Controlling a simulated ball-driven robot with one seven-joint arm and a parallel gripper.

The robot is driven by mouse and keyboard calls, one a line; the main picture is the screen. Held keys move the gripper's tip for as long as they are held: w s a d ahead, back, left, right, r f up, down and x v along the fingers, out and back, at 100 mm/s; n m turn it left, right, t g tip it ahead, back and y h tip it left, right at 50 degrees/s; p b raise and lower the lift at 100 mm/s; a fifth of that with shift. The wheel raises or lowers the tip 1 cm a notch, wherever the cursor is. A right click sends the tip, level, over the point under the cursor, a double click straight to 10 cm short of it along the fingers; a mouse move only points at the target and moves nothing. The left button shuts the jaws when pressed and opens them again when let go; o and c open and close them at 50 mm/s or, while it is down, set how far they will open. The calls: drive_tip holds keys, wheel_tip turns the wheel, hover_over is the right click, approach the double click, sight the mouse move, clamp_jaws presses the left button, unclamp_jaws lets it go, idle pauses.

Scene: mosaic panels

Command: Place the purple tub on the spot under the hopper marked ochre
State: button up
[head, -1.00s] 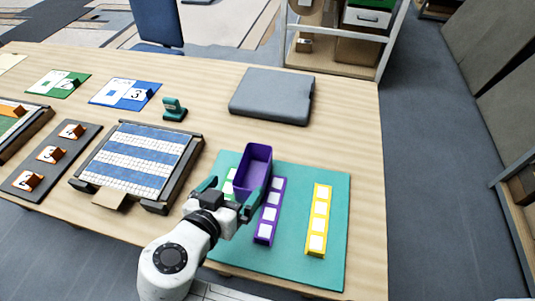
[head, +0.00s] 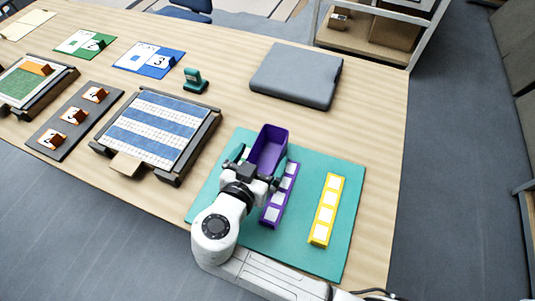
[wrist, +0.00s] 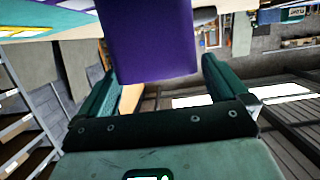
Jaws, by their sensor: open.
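The purple tub (head: 268,147) is an open-topped box at the back of the teal mat, behind the purple strip. My gripper (head: 258,165) is open at its near end, one finger on each side. In the wrist view the tub (wrist: 150,40) shows as a purple wall between the two green fingers (wrist: 152,75), with a gap on each side. Whether the tub's base touches the mat is hidden. I cannot make out a hopper or an ochre mark in these views.
The teal mat (head: 300,250) also holds a purple strip (head: 271,215) and a yellow strip (head: 326,210) with white squares. A blue-striped panel (head: 155,128) stands left. A grey case (head: 297,75) and green stapler-like object (head: 195,81) lie behind. Bare table lies right of the case.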

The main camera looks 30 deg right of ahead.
drive_tip(key=shift+x, duration=1.2)
drive_tip(key=shift+c, duration=0.5)
drive_tip(key=c, duration=1.3)
